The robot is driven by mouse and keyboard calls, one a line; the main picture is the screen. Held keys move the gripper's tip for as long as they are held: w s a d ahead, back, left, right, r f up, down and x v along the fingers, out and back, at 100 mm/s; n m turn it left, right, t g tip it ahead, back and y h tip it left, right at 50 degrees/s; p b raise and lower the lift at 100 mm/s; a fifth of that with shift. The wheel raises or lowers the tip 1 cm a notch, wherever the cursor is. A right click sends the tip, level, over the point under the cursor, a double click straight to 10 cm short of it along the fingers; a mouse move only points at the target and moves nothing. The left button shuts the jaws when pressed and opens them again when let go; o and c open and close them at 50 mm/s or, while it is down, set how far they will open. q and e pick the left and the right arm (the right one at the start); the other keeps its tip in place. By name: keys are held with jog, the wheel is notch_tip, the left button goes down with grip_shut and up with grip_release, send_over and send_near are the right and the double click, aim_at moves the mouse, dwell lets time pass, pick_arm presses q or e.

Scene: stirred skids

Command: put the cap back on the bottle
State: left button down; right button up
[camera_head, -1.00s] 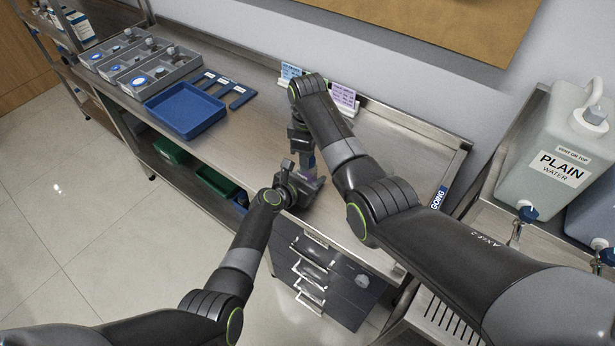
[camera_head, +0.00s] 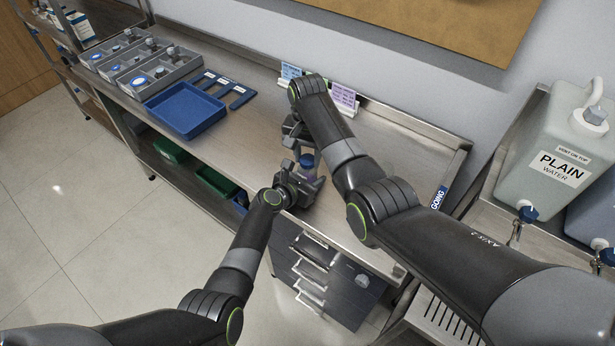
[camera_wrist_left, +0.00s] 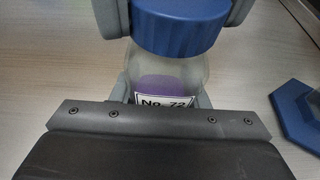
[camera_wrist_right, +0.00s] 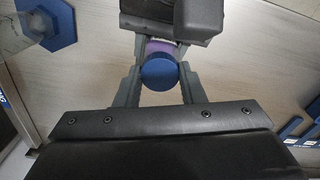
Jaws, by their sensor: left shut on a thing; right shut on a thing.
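The bottle (camera_wrist_left: 170,80) is clear, with purple contents and a white label reading "No. 72". My left gripper (camera_wrist_left: 168,98) is shut around its body; in the head view the left gripper (camera_head: 302,182) is over the front edge of the bench. The blue cap (camera_wrist_left: 180,28) sits at the top of the bottle, and it also shows in the head view (camera_head: 307,160) and right wrist view (camera_wrist_right: 158,73). My right gripper (camera_wrist_right: 156,85) is shut on the cap, one finger on each side. The bottle's mouth is hidden, so I cannot tell how tightly the cap is seated.
A blue tray (camera_head: 186,110), blue labelled strips (camera_head: 222,86) and grey bins (camera_head: 140,68) are on the bench's left. A clear vessel with a blue hexagonal base (camera_wrist_right: 60,25) stands nearby. Small cards (camera_head: 343,95) are at the back. A water container (camera_head: 545,150) stands at right.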

jog(key=o, duration=1.2)
jog(key=shift+c, duration=0.2)
notch_tip(320, 180, up, 12)
pick_arm(q)
jog(key=c, duration=0.7)
grip_release()
jog(key=shift+c, duration=0.2)
